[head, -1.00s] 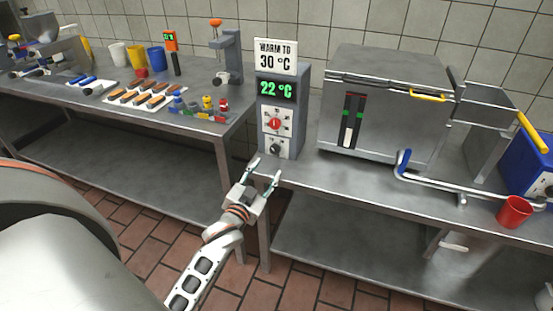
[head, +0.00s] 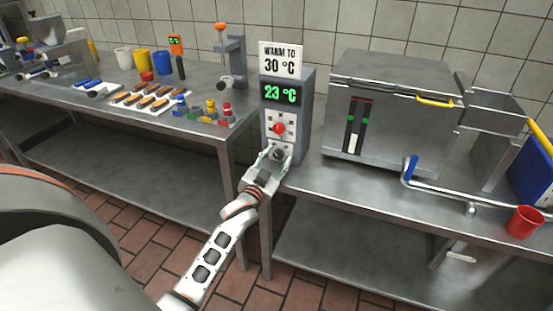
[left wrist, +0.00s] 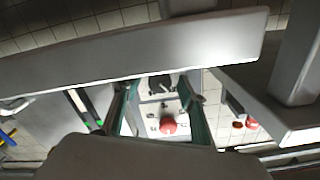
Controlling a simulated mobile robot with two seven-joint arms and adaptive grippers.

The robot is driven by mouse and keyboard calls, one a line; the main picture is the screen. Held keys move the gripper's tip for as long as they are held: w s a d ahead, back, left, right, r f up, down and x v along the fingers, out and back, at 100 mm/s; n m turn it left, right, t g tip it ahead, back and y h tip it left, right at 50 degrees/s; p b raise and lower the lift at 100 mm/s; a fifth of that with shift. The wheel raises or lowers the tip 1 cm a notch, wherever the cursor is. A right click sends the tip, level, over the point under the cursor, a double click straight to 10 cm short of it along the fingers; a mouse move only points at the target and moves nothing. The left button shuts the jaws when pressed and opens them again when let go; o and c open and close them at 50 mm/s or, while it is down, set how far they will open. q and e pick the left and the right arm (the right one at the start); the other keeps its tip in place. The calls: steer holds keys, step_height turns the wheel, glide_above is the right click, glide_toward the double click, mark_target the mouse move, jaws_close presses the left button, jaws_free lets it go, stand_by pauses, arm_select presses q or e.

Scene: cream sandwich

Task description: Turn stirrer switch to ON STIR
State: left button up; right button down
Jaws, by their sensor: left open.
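The grey control box (head: 303,110) stands on the steel table under a sign reading "WARM TO 30 °C". Its green display (head: 282,94) reads 23 °C. Below are a red knob (head: 278,128) and a dark lower switch (head: 279,154). My left gripper (head: 277,153) is open at the lower switch, with its fingers to either side of it. In the left wrist view the dark switch (left wrist: 161,86) and the red knob (left wrist: 168,125) show between the fingers. I cannot tell whether the fingers touch the switch. The switch labels are too small to read. My right gripper is not in view.
A large steel machine (head: 390,115) with a yellow handle stands right of the box. A blue-ended bent pipe (head: 440,195) and a red cup (head: 524,222) are farther right. The left table holds trays of eclairs (head: 150,97), coloured pieces and cups.

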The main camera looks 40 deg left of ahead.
arm_select(q)
steer(key=c, duration=1.1)
